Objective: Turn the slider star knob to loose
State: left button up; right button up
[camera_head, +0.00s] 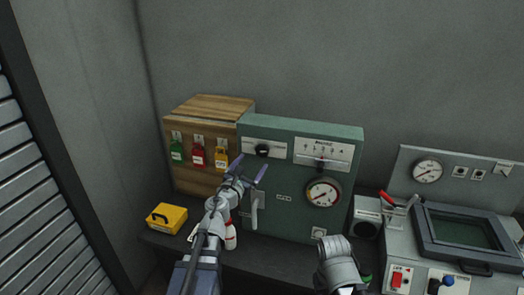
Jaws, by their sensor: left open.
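A green instrument panel (285,212) stands on the bench. A dark knob (262,150) sits on the white slider plate at its upper left. A second small dark knob (320,163) sits on the scale plate to the right. I cannot tell which one is the star knob, nor its turn position. My left gripper (250,168) is open, its two fingers spread in front of the panel's upper left, just below the first knob in the picture. Nothing shows between the fingers. Part of my right arm shows at the bottom, without visible fingers.
A wooden cabinet (205,108) with green, red and yellow padlocks stands left of the panel. A yellow box (167,218) lies on the bench in front. A round gauge (323,192) and a pale lever (254,212) are on the panel. A grey console (402,232) stands right.

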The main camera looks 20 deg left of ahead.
aim_at(261, 151)
pick_arm(q)
jog(key=w, duration=0.7)
jog(key=shift+w+d, duration=0.4)
jog(key=shift+s, duration=0.1)
jog(key=c, duration=1.4)
jog(key=shift+o, duration=0.2)
